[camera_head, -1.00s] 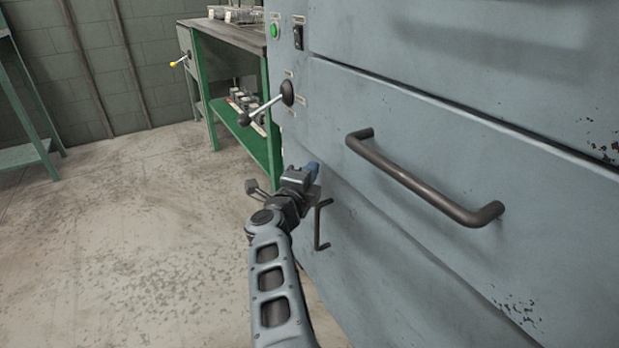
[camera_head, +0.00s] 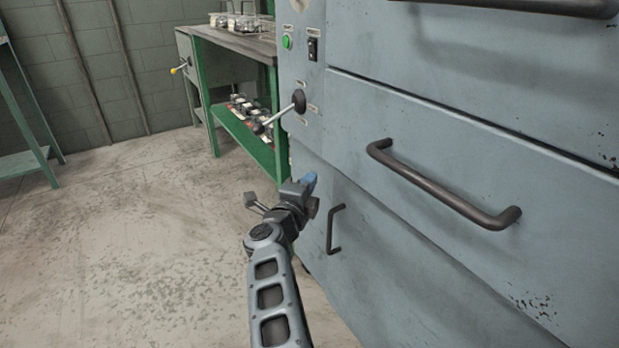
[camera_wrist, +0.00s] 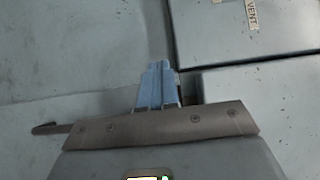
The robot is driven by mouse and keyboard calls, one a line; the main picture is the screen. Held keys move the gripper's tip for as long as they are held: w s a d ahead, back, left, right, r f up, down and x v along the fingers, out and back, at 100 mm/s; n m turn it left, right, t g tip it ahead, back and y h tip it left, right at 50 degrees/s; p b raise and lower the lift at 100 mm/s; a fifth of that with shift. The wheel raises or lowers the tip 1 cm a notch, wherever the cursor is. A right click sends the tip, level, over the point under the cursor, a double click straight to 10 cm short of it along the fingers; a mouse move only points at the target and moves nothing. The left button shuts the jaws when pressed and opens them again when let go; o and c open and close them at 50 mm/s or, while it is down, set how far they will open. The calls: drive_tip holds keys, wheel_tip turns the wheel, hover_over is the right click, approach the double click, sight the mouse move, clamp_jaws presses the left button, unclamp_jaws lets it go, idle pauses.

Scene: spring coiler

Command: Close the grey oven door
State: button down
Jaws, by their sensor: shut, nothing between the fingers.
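The grey oven front (camera_head: 440,120) fills the right of the head view. It has stacked panels with dark bar handles. The middle panel (camera_head: 560,190) has a long bar handle (camera_head: 445,187) and looks flush with the front. A lower panel (camera_head: 400,265) has a small upright handle (camera_head: 335,229). Which panel is the task's door I cannot tell. My gripper (camera_head: 309,180) is beside the lower left part of the oven, left of the small handle. Its blue fingers are together and empty. In the wrist view the fingers (camera_wrist: 157,85) point at grey panels; contact cannot be told.
A lever with a black knob (camera_head: 298,101), a green button (camera_head: 287,42) and a black switch (camera_head: 313,48) sit on the oven's left strip. A green workbench (camera_head: 270,150) stands behind. Open concrete floor (camera_head: 130,230) lies to the left.

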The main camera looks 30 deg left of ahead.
drive_tip(key=s+a+p, duration=0.2)
drive_tip(key=s+a, duration=0.3)
drive_tip(key=s, duration=0.3)
drive_tip(key=shift+f, duration=0.1)
